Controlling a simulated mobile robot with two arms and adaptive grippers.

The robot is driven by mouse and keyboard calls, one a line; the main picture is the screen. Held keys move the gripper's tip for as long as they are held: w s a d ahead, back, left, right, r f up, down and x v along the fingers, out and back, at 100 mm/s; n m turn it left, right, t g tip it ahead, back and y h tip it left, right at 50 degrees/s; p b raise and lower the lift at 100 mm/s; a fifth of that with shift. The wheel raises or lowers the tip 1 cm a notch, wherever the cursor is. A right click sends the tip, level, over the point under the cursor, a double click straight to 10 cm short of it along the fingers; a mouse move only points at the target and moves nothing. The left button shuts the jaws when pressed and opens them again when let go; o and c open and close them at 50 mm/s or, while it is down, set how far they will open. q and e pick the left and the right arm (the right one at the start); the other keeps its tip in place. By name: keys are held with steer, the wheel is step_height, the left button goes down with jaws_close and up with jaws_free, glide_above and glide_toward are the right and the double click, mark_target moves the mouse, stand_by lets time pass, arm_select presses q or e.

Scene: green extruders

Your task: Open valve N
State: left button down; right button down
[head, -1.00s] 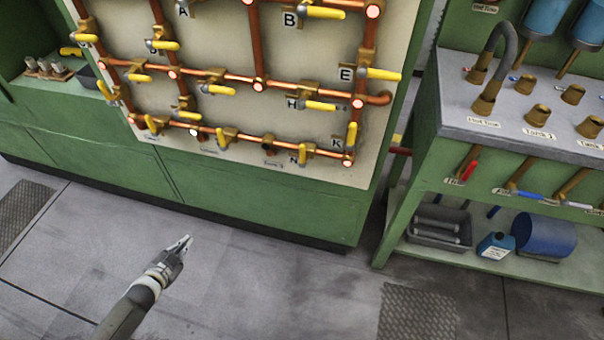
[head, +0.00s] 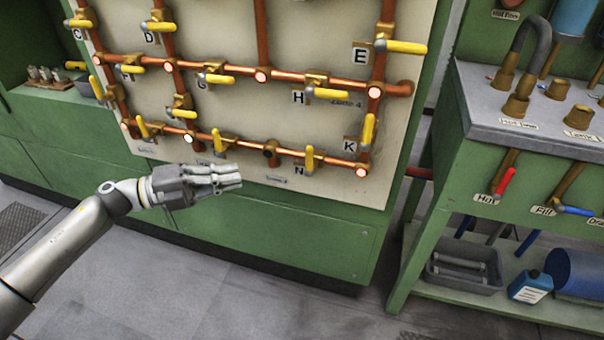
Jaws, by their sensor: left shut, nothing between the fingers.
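Valve N (head: 309,160) is on the bottom copper pipe of the white panel, right of the middle. Its yellow handle stands upright, across the horizontal pipe, and its letter plate is just below left. My left gripper (head: 238,178) is shut and empty, in front of the panel's lower edge. It points right toward valve N, with a clear gap in the picture between its fingertips and the handle. My right gripper is out of view.
Valve K (head: 368,132) is to the right of N, and valve H (head: 325,93) is above it. Another yellow valve (head: 217,141) is above my gripper. A green bench (head: 470,190) stands right. Grey floor is clear in front.

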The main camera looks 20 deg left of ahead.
mark_target(309, 160)
arm_select(q)
steer(key=shift+d, duration=0.1)
stand_by(0.3)
